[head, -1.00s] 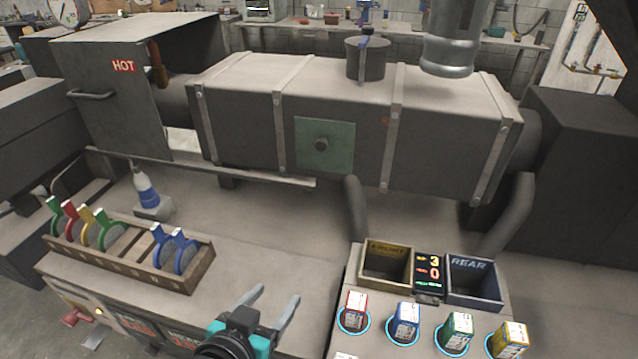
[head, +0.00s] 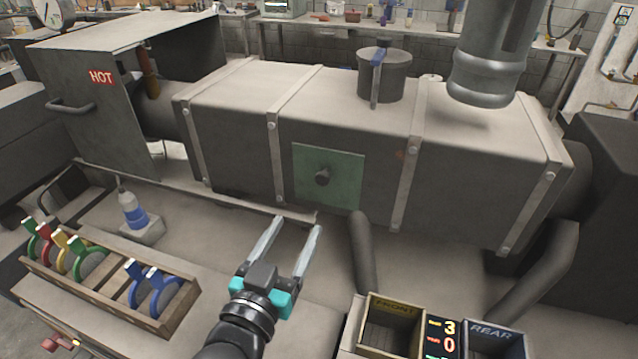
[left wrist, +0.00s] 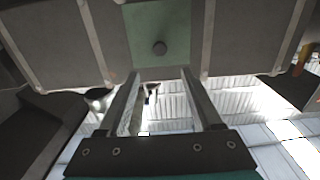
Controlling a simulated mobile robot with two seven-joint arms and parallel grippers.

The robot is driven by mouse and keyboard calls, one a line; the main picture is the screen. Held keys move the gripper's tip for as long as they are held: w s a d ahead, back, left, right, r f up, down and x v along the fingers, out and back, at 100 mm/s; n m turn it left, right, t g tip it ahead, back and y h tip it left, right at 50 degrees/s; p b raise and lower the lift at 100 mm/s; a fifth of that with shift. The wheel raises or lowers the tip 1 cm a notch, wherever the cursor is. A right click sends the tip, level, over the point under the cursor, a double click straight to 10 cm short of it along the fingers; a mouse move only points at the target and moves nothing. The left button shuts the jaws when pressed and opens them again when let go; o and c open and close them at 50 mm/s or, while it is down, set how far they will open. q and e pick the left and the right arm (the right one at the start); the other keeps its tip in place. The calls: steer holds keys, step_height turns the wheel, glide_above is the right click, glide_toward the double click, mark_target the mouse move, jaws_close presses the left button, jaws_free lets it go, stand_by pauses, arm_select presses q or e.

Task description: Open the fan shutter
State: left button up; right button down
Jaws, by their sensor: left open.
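I cannot tell which of these is the fan shutter. My left gripper (head: 298,224) is open and empty, below and in front of the panel, fingers pointing toward the duct. My right gripper is out of view.
A wooden rack (head: 95,287) with coloured ring-handled tools stands at the left, with a blue-and-white bottle (head: 134,211) behind it. FRONT (head: 391,322) and REAR (head: 493,342) bins are at lower right. A dark pipe (head: 362,250) rises right of my gripper.

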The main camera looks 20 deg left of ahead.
mark_target(322, 181)
arm_select(q)
steer(key=w, duration=1.1)
steer(key=shift+d, duration=0.2)
steer(key=shift+w, duration=0.7)
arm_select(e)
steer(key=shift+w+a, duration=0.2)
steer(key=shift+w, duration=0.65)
arm_select(q)
jaws_close()
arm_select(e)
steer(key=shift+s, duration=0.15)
